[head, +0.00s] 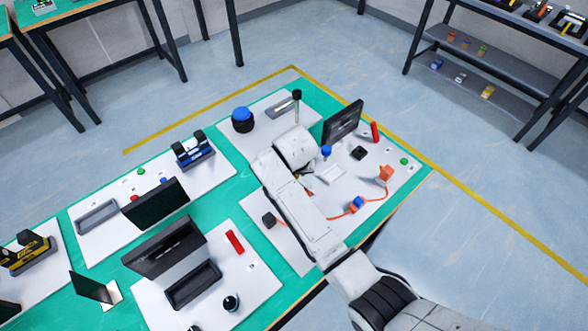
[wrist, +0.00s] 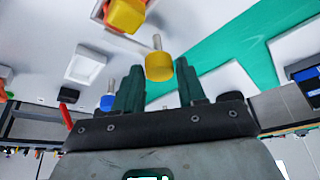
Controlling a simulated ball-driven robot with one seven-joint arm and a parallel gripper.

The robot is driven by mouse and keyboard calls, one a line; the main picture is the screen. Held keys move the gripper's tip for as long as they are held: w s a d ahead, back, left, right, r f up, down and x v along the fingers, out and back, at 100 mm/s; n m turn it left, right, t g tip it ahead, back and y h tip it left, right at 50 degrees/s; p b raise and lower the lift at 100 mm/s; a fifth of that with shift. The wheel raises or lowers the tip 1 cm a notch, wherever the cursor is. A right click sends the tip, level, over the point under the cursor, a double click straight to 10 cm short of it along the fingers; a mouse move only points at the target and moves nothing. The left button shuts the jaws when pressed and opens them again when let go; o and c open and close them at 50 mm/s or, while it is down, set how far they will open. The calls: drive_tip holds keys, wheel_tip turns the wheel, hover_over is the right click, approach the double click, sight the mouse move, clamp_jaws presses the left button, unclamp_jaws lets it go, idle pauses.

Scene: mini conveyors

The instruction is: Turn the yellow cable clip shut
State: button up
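In the wrist view a yellow block (wrist: 127,14), which looks like the yellow cable clip, is at the top edge, partly cut off. Orange-red cable shows beside it. My gripper (wrist: 160,88) is open, its two green fingers apart and nothing held. The clip lies beyond the fingertips, above the left finger in the picture. A round yellow knob on a grey stem (wrist: 159,67) shows between the fingers; I cannot tell whether it touches them. In the head view my white arm hides the gripper and the yellow clip. The orange cable (head: 376,197) runs through a blue clip (head: 358,203).
A blue knob (head: 326,152), a dark screen (head: 342,121) and a black block (head: 359,153) stand nearby. The white board's right part has some free room.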

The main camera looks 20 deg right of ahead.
drive_tip(key=o, duration=0.3)
drive_tip(key=v, duration=1)
drive_tip(key=shift+r+b, duration=0.35)
drive_tip(key=shift+r, duration=0.05)
drive_tip(key=shift+s, duration=0.1)
drive_tip(key=s+d+f, duration=0.2)
drive_tip(key=s+f, duration=0.1)
drive_tip(key=s, duration=0.2)
drive_tip(key=s+d+f+n+g, duration=0.1)
drive_tip(key=s+f, duration=0.2)
drive_tip(key=s, duration=0.2)
drive_tip(key=s+d+f+g, duration=0.1)
drive_tip(key=s+d+f, duration=0.1)
drive_tip(key=s, duration=0.4)
drive_tip(key=shift+s+d+f+y+b, duration=0.15)
drive_tip(key=shift+d+f+y+b, duration=0.2)
drive_tip(key=shift+f, duration=0.35)
drive_tip(key=s+d+f+n+g, duration=0.1)
drive_tip(key=s+d+f+n, duration=0.1)
drive_tip(key=s, duration=1.5)
drive_tip(key=shift+s+d+b, duration=0.3)
drive_tip(key=shift+d, duration=0.45)
